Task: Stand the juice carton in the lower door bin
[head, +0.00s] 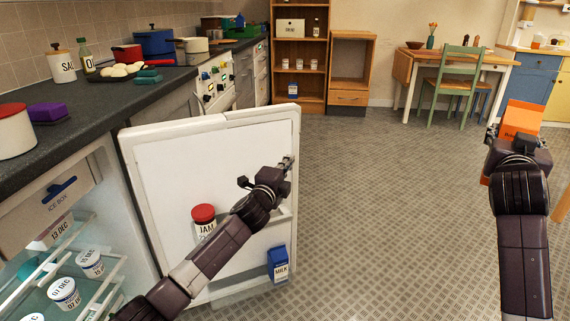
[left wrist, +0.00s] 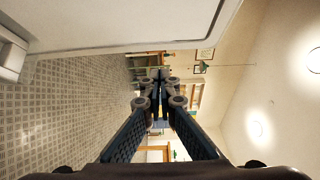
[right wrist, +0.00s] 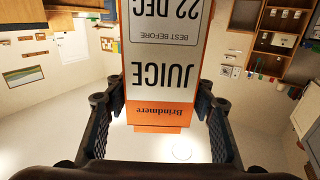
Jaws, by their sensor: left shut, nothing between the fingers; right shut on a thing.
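The juice carton (head: 520,120) is orange and white and is held by my right gripper (head: 516,146) on the far right of the head view. In the right wrist view the carton (right wrist: 163,70), lettered JUICE, sits between the fingers. My left gripper (head: 288,163) is shut and empty at the right edge of the open fridge door (head: 190,160). In the left wrist view its fingers (left wrist: 158,78) meet, with the door above. The lower door bin (head: 225,290) holds a blue milk carton (head: 279,263); my left arm hides part of it.
A jam jar (head: 204,222) with a red lid stands in the upper door bin. Yogurt pots (head: 64,292) stand on the fridge shelves at left. The floor (head: 390,190) between the door and my right arm is clear.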

